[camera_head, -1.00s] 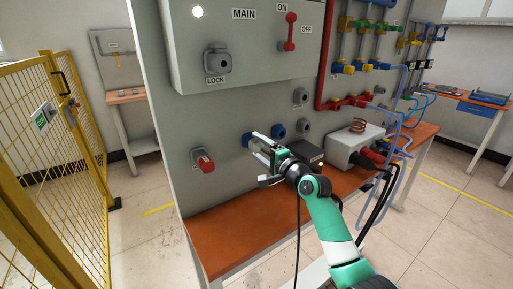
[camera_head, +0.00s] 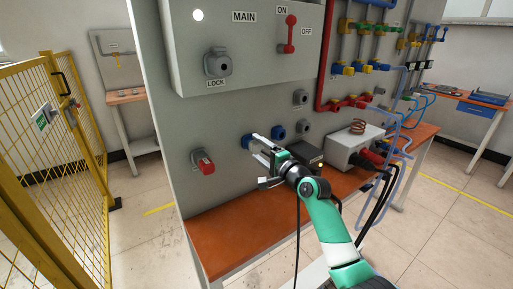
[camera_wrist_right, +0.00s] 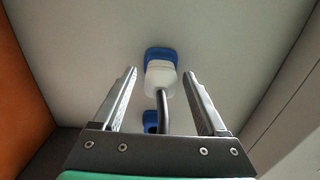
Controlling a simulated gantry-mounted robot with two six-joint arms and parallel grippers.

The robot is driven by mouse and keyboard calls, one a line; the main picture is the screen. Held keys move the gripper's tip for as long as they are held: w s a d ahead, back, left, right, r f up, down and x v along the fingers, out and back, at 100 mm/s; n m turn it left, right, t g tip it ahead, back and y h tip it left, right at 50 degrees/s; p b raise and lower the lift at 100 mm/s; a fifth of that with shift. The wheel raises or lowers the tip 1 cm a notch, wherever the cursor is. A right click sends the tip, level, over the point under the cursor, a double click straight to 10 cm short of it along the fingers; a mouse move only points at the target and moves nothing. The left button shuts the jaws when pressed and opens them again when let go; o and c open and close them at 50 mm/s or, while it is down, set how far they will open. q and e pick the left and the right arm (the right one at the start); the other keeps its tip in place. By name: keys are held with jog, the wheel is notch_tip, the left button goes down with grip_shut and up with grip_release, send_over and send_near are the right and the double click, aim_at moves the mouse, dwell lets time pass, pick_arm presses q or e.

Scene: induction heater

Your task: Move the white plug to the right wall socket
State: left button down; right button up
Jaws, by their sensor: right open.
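The white plug (camera_wrist_right: 160,77) sits at the blue left wall socket (camera_wrist_right: 161,55) in the right wrist view, with its dark cable (camera_wrist_right: 180,112) trailing back toward the gripper. My right gripper (camera_wrist_right: 161,75) is open, one finger on each side of the plug, with gaps between. My left gripper is not in view.
A red-fronted wall fitting (camera_head: 204,163) is to the left of the gripper. A black box (camera_head: 307,153) and a white heater unit (camera_head: 355,146) with a copper coil stand on the orange bench (camera_head: 235,228) to the right.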

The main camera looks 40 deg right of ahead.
jog(key=shift+r+p, duration=0.1)
jog(key=shift+p, duration=0.3)
grip_shut()
dwell(0.4)
